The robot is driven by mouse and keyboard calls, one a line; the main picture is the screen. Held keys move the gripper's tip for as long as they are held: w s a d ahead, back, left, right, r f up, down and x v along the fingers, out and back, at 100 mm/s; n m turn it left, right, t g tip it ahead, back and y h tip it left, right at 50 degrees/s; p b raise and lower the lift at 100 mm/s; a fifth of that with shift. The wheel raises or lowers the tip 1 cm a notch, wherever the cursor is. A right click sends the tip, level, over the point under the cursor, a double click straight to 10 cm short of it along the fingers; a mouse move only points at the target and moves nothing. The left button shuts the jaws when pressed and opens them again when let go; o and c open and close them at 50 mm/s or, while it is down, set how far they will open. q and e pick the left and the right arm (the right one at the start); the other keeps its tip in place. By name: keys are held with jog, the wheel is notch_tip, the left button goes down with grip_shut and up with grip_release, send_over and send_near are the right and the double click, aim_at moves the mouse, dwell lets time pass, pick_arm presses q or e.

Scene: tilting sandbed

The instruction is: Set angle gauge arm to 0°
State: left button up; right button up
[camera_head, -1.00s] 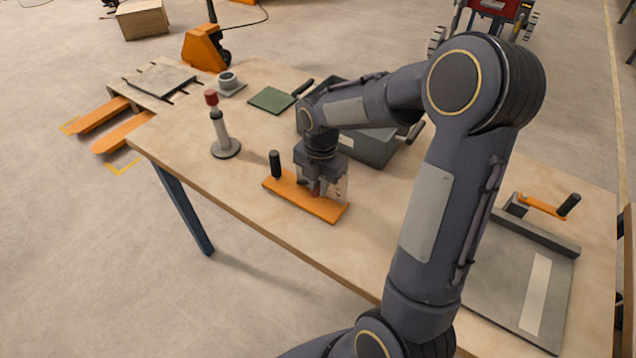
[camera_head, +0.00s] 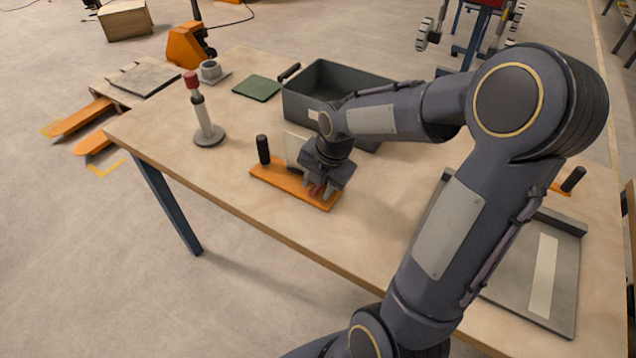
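The angle gauge stands near the table's front edge. It has an orange base plate (camera_head: 270,175), a black knob (camera_head: 263,150) at its left end and an upright pale plate (camera_head: 294,146), partly hidden by my gripper. My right gripper (camera_head: 317,190) is tilted and low over the right part of the base. Its two fingertips point down on either side of a small red piece (camera_head: 316,189), which looks like part of the gauge arm. I cannot tell whether the fingers press on it. The scale marks are too small to read. My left gripper is out of view.
A grey open bin (camera_head: 300,105) stands just behind the gauge. A red-topped post (camera_head: 203,118) is to the left, with a green plate (camera_head: 257,88) behind it. A grey tray (camera_head: 510,275) lies at the right. Bare table lies between post and gauge.

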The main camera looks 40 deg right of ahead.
jog(key=shift+r, duration=0.1)
jog(key=v, duration=0.7)
jog(key=shift+r+p, duration=0.3)
jog(key=shift+p, duration=0.1)
jog(key=shift+d, duration=0.1)
